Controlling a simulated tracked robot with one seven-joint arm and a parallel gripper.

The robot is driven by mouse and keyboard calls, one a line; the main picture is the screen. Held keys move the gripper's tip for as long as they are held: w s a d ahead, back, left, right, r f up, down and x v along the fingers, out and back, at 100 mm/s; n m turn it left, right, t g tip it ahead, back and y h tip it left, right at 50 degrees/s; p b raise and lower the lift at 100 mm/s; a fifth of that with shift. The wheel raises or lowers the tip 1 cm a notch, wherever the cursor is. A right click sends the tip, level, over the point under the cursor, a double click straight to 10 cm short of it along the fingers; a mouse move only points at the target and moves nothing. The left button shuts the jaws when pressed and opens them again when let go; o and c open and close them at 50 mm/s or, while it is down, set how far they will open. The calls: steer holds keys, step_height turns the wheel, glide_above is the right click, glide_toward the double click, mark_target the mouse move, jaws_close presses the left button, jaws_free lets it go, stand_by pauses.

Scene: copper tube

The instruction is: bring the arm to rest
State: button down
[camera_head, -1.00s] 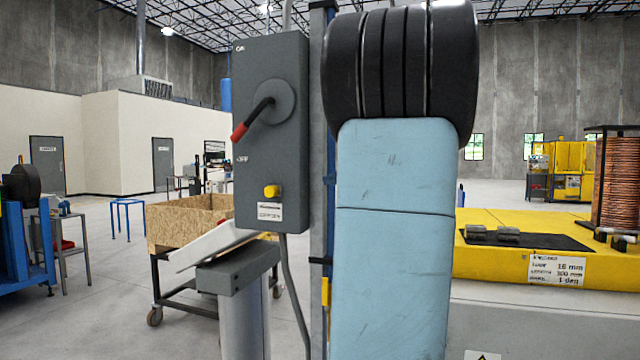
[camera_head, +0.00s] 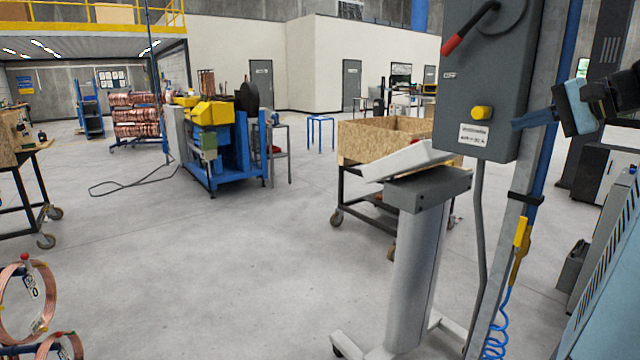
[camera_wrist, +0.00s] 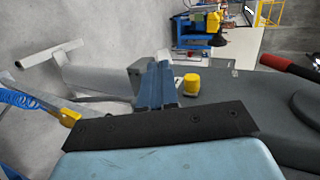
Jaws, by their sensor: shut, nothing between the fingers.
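My gripper (camera_head: 517,124) is at the right of the head view, pointing left at the grey switch box (camera_head: 482,75). Its two blue fingers are together and empty. They also show closed in the wrist view (camera_wrist: 158,84). In the head view the fingertips overlap the box's right edge, to the right of the yellow button (camera_head: 481,112); I cannot tell whether they touch it. The yellow button also shows just right of the fingers in the wrist view (camera_wrist: 191,84). The switch lever's red grip (camera_head: 453,43) points down-left.
A grey pedestal (camera_head: 415,250) with a sloped white panel (camera_head: 408,158) stands left of the box's post. Behind it is a wheeled wooden crate (camera_head: 368,143). Copper coils (camera_head: 28,300) are at the lower left. The floor (camera_head: 220,260) between is open.

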steer(key=s+a+f+n+g+h, duration=0.1)
steer(key=s+a+f+n+g, duration=0.2)
steer(key=a, duration=0.4)
steer(key=s+a+f+n+g+h, duration=0.1)
steer(key=s+a+f+g+h, duration=0.1)
steer(key=s+a+f, duration=0.4)
steer(key=s+a+f+n+h, duration=0.5)
steer(key=s+a+f+n, duration=0.1)
steer(key=s+f, duration=0.1)
steer(key=shift+s+a+f+t, duration=0.25)
steer(key=shift+s+f+t, duration=0.05)
steer(key=shift+f, duration=0.1)
